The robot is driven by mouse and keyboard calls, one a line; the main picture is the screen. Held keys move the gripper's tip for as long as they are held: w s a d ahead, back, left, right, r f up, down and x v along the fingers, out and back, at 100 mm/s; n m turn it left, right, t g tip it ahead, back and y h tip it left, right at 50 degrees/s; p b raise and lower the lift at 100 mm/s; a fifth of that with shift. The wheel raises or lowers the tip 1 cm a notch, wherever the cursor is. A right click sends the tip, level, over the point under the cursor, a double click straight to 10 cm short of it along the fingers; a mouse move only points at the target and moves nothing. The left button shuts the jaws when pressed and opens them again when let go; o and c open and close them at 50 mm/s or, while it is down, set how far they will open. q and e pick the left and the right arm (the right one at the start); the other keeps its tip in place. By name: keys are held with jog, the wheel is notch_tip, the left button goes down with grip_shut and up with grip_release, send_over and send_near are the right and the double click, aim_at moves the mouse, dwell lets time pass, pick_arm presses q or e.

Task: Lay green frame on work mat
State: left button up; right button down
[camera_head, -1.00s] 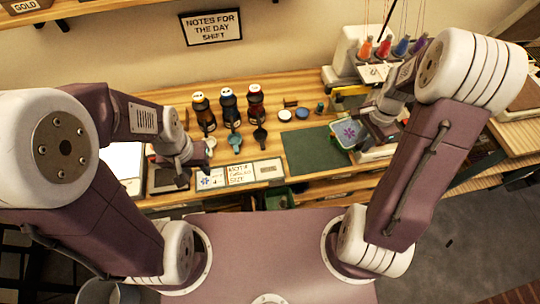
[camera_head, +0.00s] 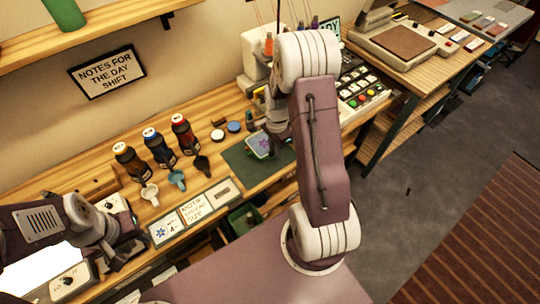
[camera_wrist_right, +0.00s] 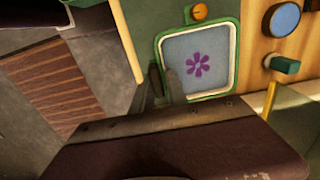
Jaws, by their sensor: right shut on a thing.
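The green frame (camera_head: 262,155) is a rounded square with pale cloth and a purple flower. It also shows in the right wrist view (camera_wrist_right: 215,52). My right gripper (camera_wrist_right: 168,88) is shut on its edge. The dark green work mat (camera_head: 236,167) lies on the table, and the frame is over its upper right part. I cannot tell whether the frame touches the mat. My right arm hides part of the mat's right side. My left gripper (camera_head: 122,248) is at the lower left, away from the mat; its fingers are not clear.
Several dark bottles (camera_head: 158,148) and small cups (camera_head: 177,180) stand left of the mat. Cards (camera_head: 195,208) lie along the front edge. Two round lids (camera_head: 233,127) lie behind the mat. A thread machine (camera_head: 256,60) stands at the back, with a button panel (camera_head: 362,90) to the right.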

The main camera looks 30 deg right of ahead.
aim_at(271, 162)
jog(key=shift+w+a+f, duration=0.4)
jog(key=shift+a, duration=0.15)
notch_tip(271, 162, down, 4)
jog(key=shift+f, duration=0.1)
jog(key=shift+s, duration=0.1)
jog(key=c, duration=1.3)
grip_release()
